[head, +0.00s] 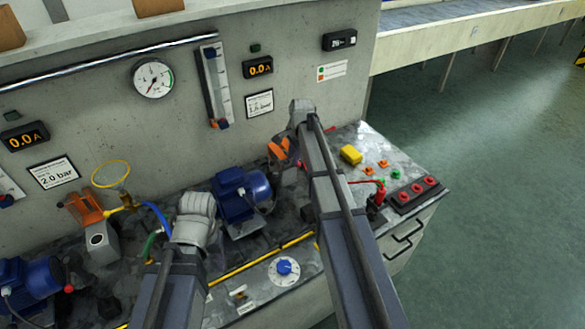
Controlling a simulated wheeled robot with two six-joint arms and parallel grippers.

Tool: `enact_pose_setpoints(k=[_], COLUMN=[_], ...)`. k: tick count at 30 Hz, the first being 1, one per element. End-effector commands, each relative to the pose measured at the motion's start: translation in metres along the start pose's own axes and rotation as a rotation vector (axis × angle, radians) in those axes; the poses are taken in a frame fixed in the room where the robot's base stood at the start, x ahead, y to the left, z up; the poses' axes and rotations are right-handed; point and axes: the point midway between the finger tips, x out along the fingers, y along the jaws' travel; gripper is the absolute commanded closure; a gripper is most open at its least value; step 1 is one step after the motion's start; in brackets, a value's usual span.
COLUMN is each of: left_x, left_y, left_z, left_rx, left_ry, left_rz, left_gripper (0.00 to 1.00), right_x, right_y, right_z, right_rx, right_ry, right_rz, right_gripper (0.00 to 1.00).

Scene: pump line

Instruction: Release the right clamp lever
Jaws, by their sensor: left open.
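An orange part (281,148), which looks like the right clamp lever, stands against the back panel and is partly hidden behind my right arm. A similar orange part (86,206) stands on the left beside a grey block (100,241). My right gripper (301,108) is raised in front of the panel, just above and right of the nearer orange part in the picture. Its fingers are hidden, and I cannot see whether it touches anything. My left gripper (195,206) is open over the bench, left of the blue pump motor (240,193). Its fingertips are hard to make out.
A second blue motor (28,277) stands at the lower left. A yellow ring (111,174) rises near blue and green hoses. A blue knob (284,267) is at the front. A yellow box (351,154) and a red-button strip (416,195) lie at the right end.

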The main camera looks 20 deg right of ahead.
Motion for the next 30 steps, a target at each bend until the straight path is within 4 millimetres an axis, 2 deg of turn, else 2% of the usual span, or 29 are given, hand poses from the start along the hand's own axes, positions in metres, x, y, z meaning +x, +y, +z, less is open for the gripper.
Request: enact_pose_setpoints(k=[1,6,17,19,24,30], left_x=[0.014,0.031,0.035,0.035,0.035,0.035], left_y=[0.001,0.003,0.003,0.003,0.003,0.003], left_z=[-0.001,-0.002,-0.002,-0.002,-0.002,-0.002], left_rx=[0.000,0.000,0.000,0.000,0.000,0.000], left_ry=[0.000,0.000,0.000,0.000,0.000,0.000], left_rz=[0.000,0.000,0.000,0.000,0.000,0.000], left_gripper=[0.38,0.38,0.38,0.38,0.38,0.38], right_x=[0.014,0.032,0.035,0.035,0.035,0.035], right_y=[0.001,0.001,0.000,0.000,0.000,0.000], right_z=[0.000,0.000,0.000,0.000,0.000,0.000], right_rx=[0.000,0.000,0.000,0.000,0.000,-0.001], right_ry=[0.000,0.000,0.000,0.000,0.000,0.000], right_rz=[0.000,-0.001,-0.001,-0.001,-0.001,-0.001], right_gripper=[0.75,0.75,0.75,0.80,0.99,1.00])
